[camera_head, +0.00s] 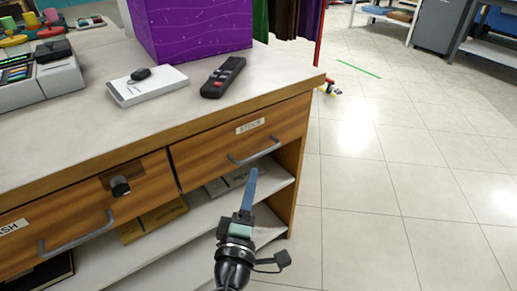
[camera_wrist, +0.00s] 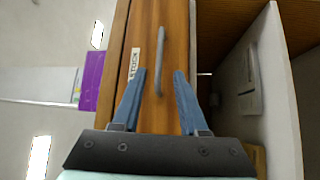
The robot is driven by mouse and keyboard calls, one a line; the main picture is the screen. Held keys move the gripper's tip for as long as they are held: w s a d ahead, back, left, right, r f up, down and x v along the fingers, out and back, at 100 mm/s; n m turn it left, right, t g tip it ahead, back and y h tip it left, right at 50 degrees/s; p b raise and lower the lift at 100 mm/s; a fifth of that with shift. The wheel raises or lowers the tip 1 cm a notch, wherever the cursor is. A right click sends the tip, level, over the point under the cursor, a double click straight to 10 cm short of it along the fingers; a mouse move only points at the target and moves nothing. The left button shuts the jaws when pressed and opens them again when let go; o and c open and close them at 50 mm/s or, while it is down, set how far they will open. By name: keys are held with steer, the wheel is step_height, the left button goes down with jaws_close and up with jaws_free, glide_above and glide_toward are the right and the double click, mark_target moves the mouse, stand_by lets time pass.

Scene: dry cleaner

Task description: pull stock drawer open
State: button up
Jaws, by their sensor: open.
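The stock drawer (camera_head: 215,155) is the right wooden drawer front under the counter, with a "STOCK" label and a grey bar handle (camera_head: 254,151). Its front looks flush with the cabinet. My gripper (camera_head: 252,174) has blue fingers and is just in front of and below the handle in the head view. In the wrist view, the open fingers of my gripper (camera_wrist: 160,74) point at the drawer front (camera_wrist: 179,30), and the handle (camera_wrist: 161,50) lies between and beyond the fingertips. I cannot tell whether they touch it.
A cash drawer (camera_head: 80,215) with a lock and handle is at left. An open shelf (camera_head: 180,245) holding boxes lies below the drawers. The countertop (camera_head: 110,125) carries a purple box (camera_head: 195,30), a white box (camera_head: 147,88) and a dark handset (camera_head: 223,77).

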mark_target(258, 154)
steer(key=x, duration=0.9)
steer(key=shift+b, duration=0.35)
jaws_close()
stand_by(0.9)
